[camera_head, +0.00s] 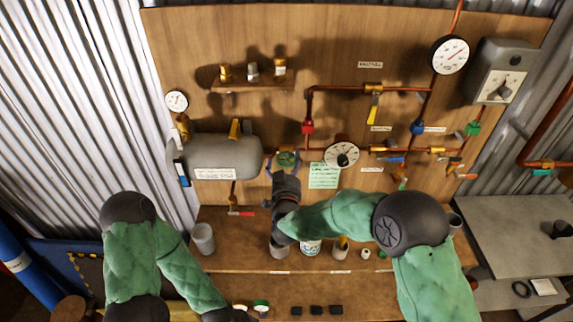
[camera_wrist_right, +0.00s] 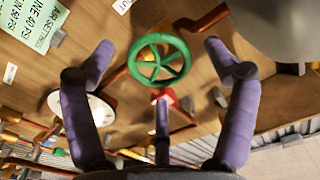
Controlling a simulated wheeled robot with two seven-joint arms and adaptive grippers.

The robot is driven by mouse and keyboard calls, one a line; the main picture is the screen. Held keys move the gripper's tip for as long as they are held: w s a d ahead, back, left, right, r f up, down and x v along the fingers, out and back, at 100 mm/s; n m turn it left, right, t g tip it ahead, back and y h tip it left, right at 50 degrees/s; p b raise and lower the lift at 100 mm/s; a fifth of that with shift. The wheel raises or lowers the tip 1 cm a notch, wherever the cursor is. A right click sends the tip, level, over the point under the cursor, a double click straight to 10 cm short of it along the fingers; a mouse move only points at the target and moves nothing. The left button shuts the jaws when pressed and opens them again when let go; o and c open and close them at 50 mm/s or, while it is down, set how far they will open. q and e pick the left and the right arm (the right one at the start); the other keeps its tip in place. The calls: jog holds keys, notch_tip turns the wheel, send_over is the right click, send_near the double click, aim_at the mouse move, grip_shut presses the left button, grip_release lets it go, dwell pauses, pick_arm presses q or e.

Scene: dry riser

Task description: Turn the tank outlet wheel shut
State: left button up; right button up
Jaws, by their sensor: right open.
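The tank outlet wheel (camera_head: 287,159) is a small green spoked handwheel on the pipe just right of the grey tank (camera_head: 245,150). In the right wrist view the green wheel (camera_wrist_right: 158,60) shows large, near top centre, with its rim and spokes clear. My right gripper (camera_head: 283,158) is open, its fingers pointing up the board around the wheel's sides. In the right wrist view the two purple fingers of the gripper (camera_wrist_right: 160,48) stand left and right of the wheel, with visible gaps to the rim. My left arm is low at left; its gripper is out of frame.
A red-handled valve (camera_head: 240,212) hangs below the tank. Cups and cans stand on the wooden shelf (camera_head: 230,255) under the board.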

jog(key=c, duration=1.1)
jog(key=shift+w, duration=0.1)
